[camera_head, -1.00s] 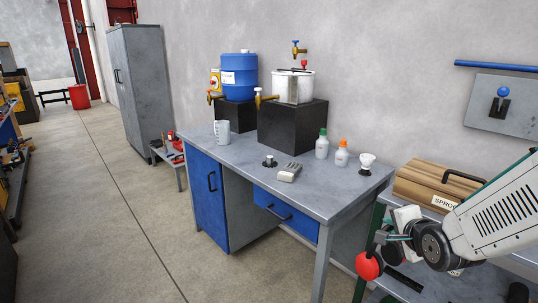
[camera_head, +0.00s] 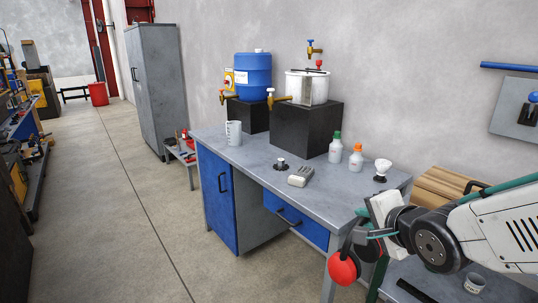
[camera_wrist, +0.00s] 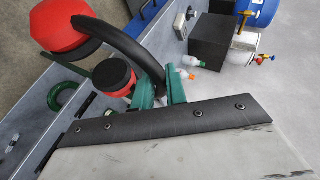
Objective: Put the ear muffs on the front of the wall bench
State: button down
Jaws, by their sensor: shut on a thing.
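The ear muffs have red cups and a black headband; one red cup (camera_head: 343,268) hangs below my gripper (camera_head: 368,225) in the head view. In the wrist view both cups and the curved headband (camera_wrist: 128,40) show, and the teal fingers (camera_wrist: 160,90) are shut on the band. The grey wall bench (camera_head: 240,158) with a blue door and drawer stands along the wall. The ear muffs hang in the air at its near right end, in front of its right leg in the picture.
A wooden box (camera_head: 437,189) stands to the right. Bare bench top lies along the front; open floor is left.

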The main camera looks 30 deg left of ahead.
aim_at(334, 196)
jog(key=u, duration=0.1)
jog(key=i, duration=1.1)
jog(key=u, duration=0.3)
